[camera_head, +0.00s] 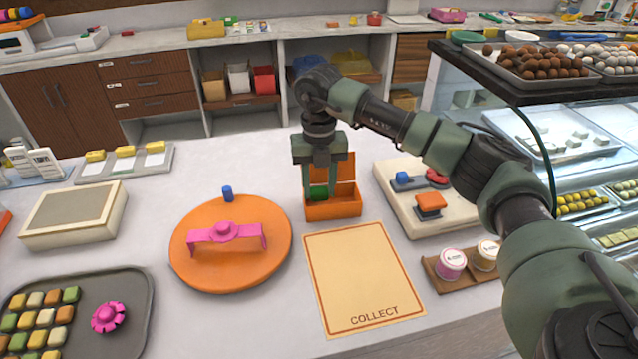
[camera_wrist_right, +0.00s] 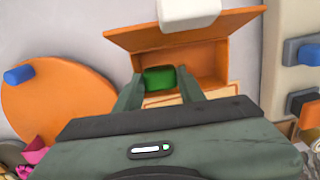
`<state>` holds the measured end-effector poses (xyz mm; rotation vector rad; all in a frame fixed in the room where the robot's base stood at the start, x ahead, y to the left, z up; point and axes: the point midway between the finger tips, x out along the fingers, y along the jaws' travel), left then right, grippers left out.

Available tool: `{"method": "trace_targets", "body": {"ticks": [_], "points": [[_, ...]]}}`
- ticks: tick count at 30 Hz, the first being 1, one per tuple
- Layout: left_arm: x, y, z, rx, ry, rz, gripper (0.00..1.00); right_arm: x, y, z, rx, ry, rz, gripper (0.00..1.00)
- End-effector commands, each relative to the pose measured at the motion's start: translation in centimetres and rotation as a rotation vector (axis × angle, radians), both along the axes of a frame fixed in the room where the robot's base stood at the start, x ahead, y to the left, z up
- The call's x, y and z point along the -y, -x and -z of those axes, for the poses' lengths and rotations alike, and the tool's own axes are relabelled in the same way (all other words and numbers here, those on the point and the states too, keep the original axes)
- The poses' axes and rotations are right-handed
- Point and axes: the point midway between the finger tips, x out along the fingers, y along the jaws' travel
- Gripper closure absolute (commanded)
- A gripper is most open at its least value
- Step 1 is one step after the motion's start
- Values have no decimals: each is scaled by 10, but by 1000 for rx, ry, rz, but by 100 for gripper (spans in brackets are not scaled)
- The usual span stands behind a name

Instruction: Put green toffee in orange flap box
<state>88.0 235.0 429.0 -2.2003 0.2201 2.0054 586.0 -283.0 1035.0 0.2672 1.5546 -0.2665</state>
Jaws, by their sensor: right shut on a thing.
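The green toffee (camera_head: 318,193) is between the fingertips of my right gripper (camera_head: 318,190), which is shut on it. The toffee also shows in the right wrist view (camera_wrist_right: 165,79), inside the outline of the box. The orange flap box (camera_head: 345,209) stands on the counter with its flap raised at the back. In the right wrist view the open box (camera_wrist_right: 207,80) lies around and behind the fingertips. The toffee is at or just above the box's opening, towards its left side; its exact height is unclear. My left gripper is not in view.
An orange round board (camera_head: 205,272) with a pink handle-like piece (camera_head: 226,232) and a blue knob (camera_head: 228,193) is left of the box. A COLLECT mat (camera_head: 362,285) lies in front. A cream stand (camera_head: 400,210) with coloured stamps is close on the right.

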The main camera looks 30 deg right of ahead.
Motion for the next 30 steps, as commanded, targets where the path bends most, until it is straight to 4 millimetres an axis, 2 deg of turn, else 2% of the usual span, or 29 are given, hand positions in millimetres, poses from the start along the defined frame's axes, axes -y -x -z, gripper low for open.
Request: {"method": "trace_targets", "body": {"ticks": [9,10,12,13,30], "points": [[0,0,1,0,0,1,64,0,0,2,0,0,0,100],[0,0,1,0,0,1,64,0,0,2,0,0,0,58],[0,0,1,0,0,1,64,0,0,2,0,0,0,39],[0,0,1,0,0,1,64,0,0,2,0,0,0,36],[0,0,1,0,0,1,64,0,0,1,0,0,0,36]]}}
